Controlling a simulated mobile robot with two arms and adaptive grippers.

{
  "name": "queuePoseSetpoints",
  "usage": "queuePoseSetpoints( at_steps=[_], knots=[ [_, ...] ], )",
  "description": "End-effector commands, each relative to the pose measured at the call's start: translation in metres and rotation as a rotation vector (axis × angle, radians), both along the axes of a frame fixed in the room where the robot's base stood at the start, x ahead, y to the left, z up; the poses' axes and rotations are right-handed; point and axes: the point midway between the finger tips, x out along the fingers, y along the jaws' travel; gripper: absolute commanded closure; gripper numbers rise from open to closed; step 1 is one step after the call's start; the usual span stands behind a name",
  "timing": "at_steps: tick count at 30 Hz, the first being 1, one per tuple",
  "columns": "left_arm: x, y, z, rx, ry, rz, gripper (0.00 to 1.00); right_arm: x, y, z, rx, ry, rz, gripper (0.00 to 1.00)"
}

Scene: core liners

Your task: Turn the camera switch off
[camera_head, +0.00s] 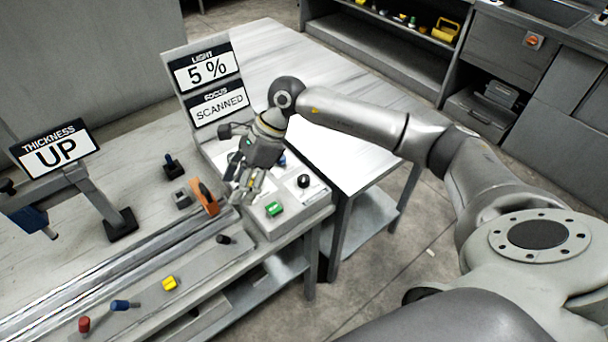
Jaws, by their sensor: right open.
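A pale control box (290,222) sits at the right end of the bench. On it are a green switch (274,209) near the front edge and a black knob (303,181) to the right. I cannot read which control is the camera switch. My right gripper (243,194) is open and empty, over the left part of the box, and hides what lies under it. A bit of blue (282,161) shows behind the gripper. Whether the fingers touch the box is unclear. My left gripper is not in view.
Signs behind the box read "LIGHT 5 %" (207,71) and "FOCUS SCANNED" (219,102). A "THICKNESS UP" sign (54,149) stands at left. An orange block (205,196) is left of the gripper. Red, blue and yellow controls (169,283) line the bench front.

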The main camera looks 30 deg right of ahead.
Motion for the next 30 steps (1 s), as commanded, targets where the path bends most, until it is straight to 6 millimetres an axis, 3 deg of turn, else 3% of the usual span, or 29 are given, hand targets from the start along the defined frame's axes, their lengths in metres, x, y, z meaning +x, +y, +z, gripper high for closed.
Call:
queuePoseSetpoints(
  at_steps=[1,3,6,9,12,16,30],
  knots=[
    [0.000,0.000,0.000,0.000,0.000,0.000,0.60,0.007,-0.035,0.000,-0.122,-0.005,0.009,0.49],
    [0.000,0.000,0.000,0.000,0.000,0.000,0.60,0.010,-0.078,0.001,-0.270,0.005,0.022,0.49],
    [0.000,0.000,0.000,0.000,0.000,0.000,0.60,0.010,-0.126,0.008,-0.431,0.031,0.024,0.49],
    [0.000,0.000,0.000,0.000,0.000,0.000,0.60,0.008,-0.156,0.015,-0.527,0.057,0.023,0.49],
    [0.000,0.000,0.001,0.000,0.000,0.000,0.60,0.007,-0.170,0.017,-0.570,0.070,0.021,0.49],
    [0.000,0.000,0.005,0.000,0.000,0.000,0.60,0.005,-0.172,0.006,-0.578,0.078,0.021,0.49],
    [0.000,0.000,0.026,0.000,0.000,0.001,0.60,0.006,-0.170,-0.074,-0.572,0.074,0.021,0.49]
  ],
)
